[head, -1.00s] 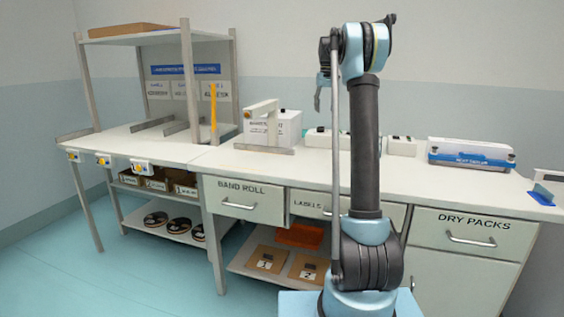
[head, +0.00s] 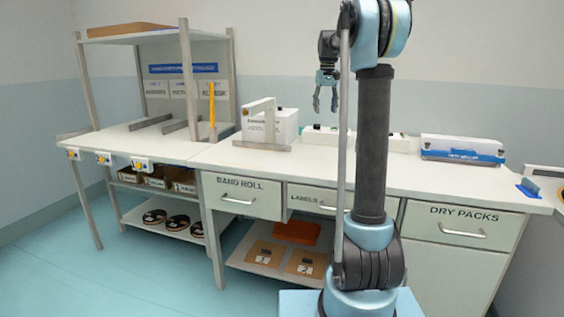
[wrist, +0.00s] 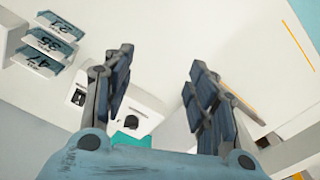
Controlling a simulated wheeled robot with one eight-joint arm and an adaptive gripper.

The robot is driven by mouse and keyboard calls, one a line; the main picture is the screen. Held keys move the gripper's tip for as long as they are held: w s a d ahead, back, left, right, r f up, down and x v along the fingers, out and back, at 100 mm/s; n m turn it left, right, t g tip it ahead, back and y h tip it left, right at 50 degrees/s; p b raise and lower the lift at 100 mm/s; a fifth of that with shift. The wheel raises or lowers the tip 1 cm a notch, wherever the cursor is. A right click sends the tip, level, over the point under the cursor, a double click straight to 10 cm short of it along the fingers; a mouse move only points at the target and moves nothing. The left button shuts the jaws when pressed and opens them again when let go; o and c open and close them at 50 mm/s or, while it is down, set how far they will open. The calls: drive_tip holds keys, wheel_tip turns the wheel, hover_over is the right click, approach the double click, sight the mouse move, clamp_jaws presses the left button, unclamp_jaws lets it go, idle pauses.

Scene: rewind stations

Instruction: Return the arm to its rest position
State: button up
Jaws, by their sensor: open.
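My arm stands upright in the head view, its dark upper link rising in front of the bench. My gripper (head: 326,98) hangs fingers-down from the arm's top, left of the column, against the wall above the bench. It also shows in the wrist view (wrist: 160,90), with the two dark fingers wide apart and nothing between them. It is apart from the worktop (head: 230,164) below. My arm hides part of the bench and drawers behind it.
A white box (head: 285,127) and a grey metal frame stand on the worktop left of my arm. A blue-and-white sealer (head: 462,149) is at the right. Drawers marked BAND ROLL (head: 240,198) and DRY PACKS (head: 462,226) are shut. A shelf rack (head: 187,80) rises at left.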

drive_tip(key=s+f+t, duration=0.1)
drive_tip(key=s+f, duration=0.3)
drive_tip(key=s, duration=1)
drive_tip(key=s+f, duration=0.4)
drive_tip(key=s, duration=0.9)
drive_tip(key=s+f+m, duration=0.1)
drive_tip(key=s+f, duration=2)
drive_tip(key=shift+d+t, duration=0.15)
drive_tip(key=shift+t, duration=0.25)
drive_tip(key=shift+w+f, duration=0.25)
drive_tip(key=shift+w, duration=0.2)
